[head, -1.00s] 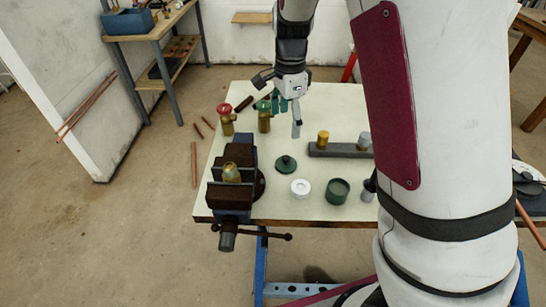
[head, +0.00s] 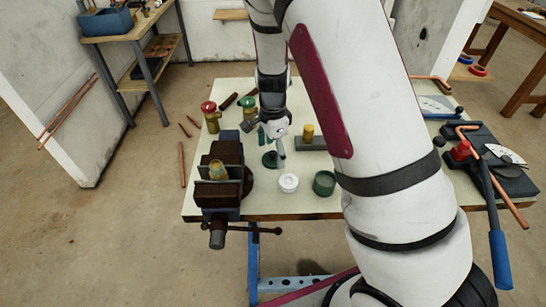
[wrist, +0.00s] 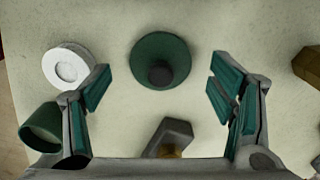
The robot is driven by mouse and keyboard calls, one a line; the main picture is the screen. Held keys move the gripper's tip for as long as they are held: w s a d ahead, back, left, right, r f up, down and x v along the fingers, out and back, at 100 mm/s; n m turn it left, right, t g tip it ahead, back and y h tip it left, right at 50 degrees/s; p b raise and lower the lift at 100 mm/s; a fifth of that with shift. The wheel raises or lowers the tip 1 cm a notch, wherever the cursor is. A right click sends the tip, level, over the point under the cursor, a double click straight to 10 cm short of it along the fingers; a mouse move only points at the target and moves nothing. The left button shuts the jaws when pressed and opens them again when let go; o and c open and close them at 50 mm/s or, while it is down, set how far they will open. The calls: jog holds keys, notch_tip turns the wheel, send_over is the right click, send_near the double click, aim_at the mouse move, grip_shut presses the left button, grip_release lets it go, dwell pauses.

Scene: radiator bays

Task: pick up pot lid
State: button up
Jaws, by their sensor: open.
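The pot lid, a dark green disc with a dark knob, lies on the pale tabletop. It is partly hidden by my fingers in the head view (head: 268,161). In the wrist view the whole pot lid (wrist: 153,48) shows, a little ahead of the line between my fingertips. My gripper (head: 273,150) hangs over the table, pointing down near the lid. In the wrist view my gripper (wrist: 160,80) is open, with a finger on each side of the lid and nothing between the pads. Its height over the lid is hard to tell.
A white ring-like part (head: 288,183) and a green pot (head: 324,188) stand close to the lid. A vise (head: 220,178) is at the table's left edge. Valves with a red top (head: 209,110) and a green top (head: 248,104) stand behind. A grey bar (head: 311,144) lies to the right.

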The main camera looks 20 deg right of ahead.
jog(key=shift+f, duration=0.65)
jog(key=c, duration=1.1)
jog(key=shift+c, duration=0.2)
